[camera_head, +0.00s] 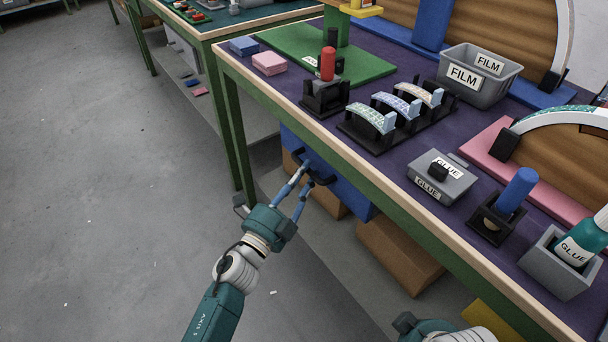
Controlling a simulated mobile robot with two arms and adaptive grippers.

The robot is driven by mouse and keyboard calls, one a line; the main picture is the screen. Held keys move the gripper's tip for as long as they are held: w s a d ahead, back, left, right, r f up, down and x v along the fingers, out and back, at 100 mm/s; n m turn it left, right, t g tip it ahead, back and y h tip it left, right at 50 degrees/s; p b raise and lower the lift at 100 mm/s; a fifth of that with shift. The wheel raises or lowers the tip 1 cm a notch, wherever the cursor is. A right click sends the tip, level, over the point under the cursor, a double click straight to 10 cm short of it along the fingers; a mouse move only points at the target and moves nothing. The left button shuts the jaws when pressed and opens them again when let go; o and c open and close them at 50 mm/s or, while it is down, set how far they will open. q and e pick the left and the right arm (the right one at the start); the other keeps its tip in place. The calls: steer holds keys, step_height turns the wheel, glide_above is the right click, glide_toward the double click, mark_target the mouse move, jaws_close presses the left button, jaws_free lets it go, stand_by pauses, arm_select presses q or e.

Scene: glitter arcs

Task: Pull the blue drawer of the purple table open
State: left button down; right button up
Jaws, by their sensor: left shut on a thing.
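The purple table (330,120) has a wooden rim and green legs, and it runs diagonally across the view. The blue drawer (345,192) hangs under its near long edge. Its front carries a dark handle (325,180). My left gripper (307,174) reaches up from below, with its two blue-tipped fingers shut on the handle. The fingers hide part of the handle. The drawer's front sits close under the table edge, and I see no inside of it. A part of my right arm shows at the bottom right, but its gripper is not in view.
Cardboard boxes (400,257) stand on the floor below the drawer. On the table are a grey FILM bin (480,75), a rack of glittery arcs (400,110), a GLUE-labelled box (441,178) and a blue cylinder in a holder (516,190). The grey floor (110,200) at left is clear.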

arm_select(q)
steer(key=s+a+p, duration=0.1)
steer(key=s+a, duration=0.6)
steer(key=a, duration=0.3)
steer(key=s+a+p, duration=0.1)
steer(key=s+a, duration=0.6)
steer(key=a, duration=0.2)
steer(key=shift+s+a, duration=0.15)
steer(key=shift+a, duration=0.2)
arm_select(e)
steer(key=x, duration=0.6)
steer(key=shift+s+f, duration=0.2)
steer(key=shift+s, duration=0.05)
steer(key=shift+a, duration=0.1)
arm_select(q)
steer(key=c, duration=1.6)
jaws_free()
steer(key=shift+o, duration=0.2)
steer(key=v, duration=1.2)
